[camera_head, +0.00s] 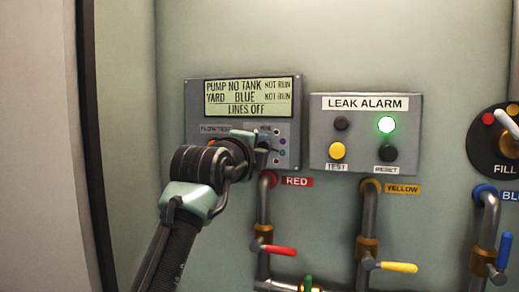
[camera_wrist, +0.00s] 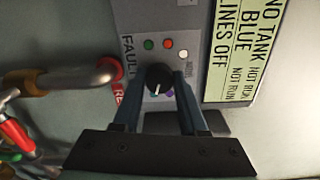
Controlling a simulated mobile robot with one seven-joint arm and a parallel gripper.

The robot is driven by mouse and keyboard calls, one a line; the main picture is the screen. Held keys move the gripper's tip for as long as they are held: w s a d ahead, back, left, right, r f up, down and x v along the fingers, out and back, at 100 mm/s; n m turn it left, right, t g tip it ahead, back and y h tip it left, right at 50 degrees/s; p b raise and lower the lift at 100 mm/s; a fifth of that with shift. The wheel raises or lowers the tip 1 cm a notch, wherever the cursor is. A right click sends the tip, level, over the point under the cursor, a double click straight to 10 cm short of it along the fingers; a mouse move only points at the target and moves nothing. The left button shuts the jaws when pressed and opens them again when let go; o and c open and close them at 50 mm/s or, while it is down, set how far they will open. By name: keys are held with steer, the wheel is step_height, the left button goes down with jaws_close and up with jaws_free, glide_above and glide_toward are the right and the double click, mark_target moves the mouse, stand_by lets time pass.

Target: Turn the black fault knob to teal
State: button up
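The black fault knob (camera_wrist: 158,77) shows in the wrist view between my fingers. A pale mark on it points toward the bottom of the picture. My gripper (camera_wrist: 157,82) is open, a finger on each side of the knob with small gaps visible. In the head view my gripper (camera_head: 266,143) is at the lower part of the display panel (camera_head: 194,97) and hides the knob. Small coloured dots (camera_head: 282,142) show just right of it.
The leak alarm box (camera_head: 316,130) stands to the right, its green lamp (camera_head: 386,125) lit. Pipes with a red lever (camera_head: 279,250) and a yellow lever (camera_head: 398,267) run below. A fill dial (camera_head: 490,145) is at the far right.

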steer(key=o, duration=0.5)
steer(key=shift+c, duration=0.2)
steer(key=shift+s, duration=0.1)
steer(key=b+v, duration=0.6)
steer(key=v, duration=0.6)
steer(key=shift+s, duration=0.4)
steer(key=shift+a, duration=0.1)
